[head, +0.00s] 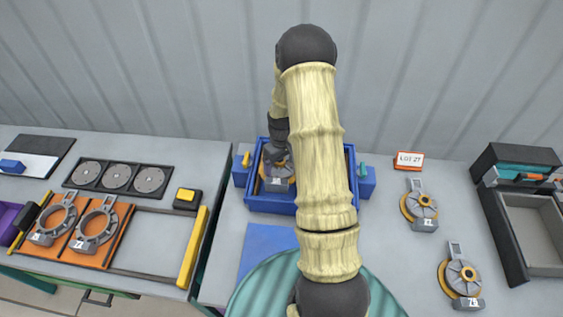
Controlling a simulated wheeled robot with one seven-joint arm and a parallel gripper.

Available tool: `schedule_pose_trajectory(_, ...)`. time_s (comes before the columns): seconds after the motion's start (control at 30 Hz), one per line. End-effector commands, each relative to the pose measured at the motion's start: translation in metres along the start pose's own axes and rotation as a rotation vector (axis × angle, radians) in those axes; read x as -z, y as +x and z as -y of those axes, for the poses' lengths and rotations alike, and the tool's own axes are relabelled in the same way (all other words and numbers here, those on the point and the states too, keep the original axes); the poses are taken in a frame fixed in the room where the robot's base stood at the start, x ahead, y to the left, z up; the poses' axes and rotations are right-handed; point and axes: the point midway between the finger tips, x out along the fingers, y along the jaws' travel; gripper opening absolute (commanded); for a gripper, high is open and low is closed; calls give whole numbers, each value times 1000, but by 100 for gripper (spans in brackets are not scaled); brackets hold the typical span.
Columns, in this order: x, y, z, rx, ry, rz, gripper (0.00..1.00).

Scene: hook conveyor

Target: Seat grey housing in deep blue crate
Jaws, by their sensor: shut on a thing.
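The deep blue crate (270,205) stands on the grey table in the middle, against the back, partly covered by my arm. A grey housing (279,183) with an orange rim and a small number plate is inside the left part of the crate. My gripper (277,155) is dark and points down over this housing, shut on it. The fingertips are small and partly hidden, and I cannot tell whether the housing touches the crate floor. My arm hides the crate's middle.
Two similar housings lie on the right, one near (421,206) and one farther front (462,277). A sign (408,161) stands behind them. A dark-framed grey bin (533,232) is far right. An orange tray with two grey rings (97,228) is left. A blue mat (262,247) lies before the crate.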

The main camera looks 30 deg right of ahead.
Motion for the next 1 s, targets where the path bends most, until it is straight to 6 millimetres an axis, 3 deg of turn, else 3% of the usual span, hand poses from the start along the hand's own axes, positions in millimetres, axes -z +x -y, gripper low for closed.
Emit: schedule_pose_trajectory(1.0, 0, 16, 0, -1, 0, -1, 52)
